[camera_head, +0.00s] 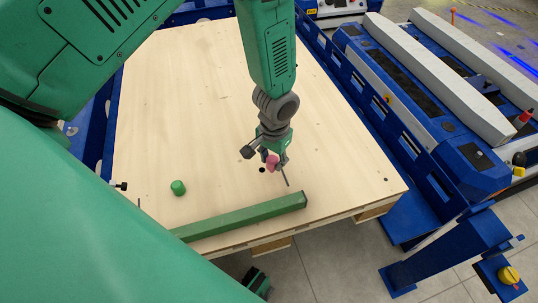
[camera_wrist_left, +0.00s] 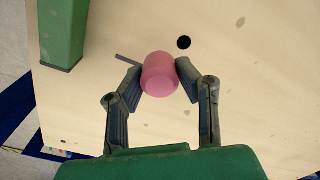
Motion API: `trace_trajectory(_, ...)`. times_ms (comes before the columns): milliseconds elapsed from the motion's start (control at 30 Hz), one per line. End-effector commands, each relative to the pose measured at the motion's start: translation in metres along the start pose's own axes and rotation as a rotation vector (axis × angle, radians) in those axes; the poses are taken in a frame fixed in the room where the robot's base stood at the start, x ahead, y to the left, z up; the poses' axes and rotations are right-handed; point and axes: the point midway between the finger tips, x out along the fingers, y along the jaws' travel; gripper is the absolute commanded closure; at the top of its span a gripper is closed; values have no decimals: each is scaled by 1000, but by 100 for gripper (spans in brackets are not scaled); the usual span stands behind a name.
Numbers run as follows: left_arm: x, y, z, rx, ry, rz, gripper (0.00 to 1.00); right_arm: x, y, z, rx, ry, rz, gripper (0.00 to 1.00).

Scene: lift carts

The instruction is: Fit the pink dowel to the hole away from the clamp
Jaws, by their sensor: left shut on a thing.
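My left gripper (camera_head: 274,158) is shut on the pink dowel (camera_head: 272,162), low over the wooden board (camera_head: 180,90). In the left wrist view the pink dowel (camera_wrist_left: 160,74) sits between both fingers of the left gripper (camera_wrist_left: 160,78), its round end facing the camera. A dark round hole (camera_wrist_left: 184,42) lies just beside the dowel in that view. The same hole (camera_head: 262,169) shows just left of and below the dowel in the head view. I cannot tell the dowel's height above the board. The right gripper is not clearly in view.
A green bar (camera_head: 245,215) lies along the board's near edge, close to the hole. A green dowel (camera_head: 178,187) stands on the board to the left. Blue lift carts (camera_head: 420,110) stand to the right.

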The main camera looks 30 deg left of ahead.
Motion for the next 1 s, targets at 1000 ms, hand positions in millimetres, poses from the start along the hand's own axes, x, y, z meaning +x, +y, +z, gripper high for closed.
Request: trace_trajectory(1000, 3, -27, 1, -5, -2, 31, 100, -7, 0, 0, -1, 0, -1, 47)
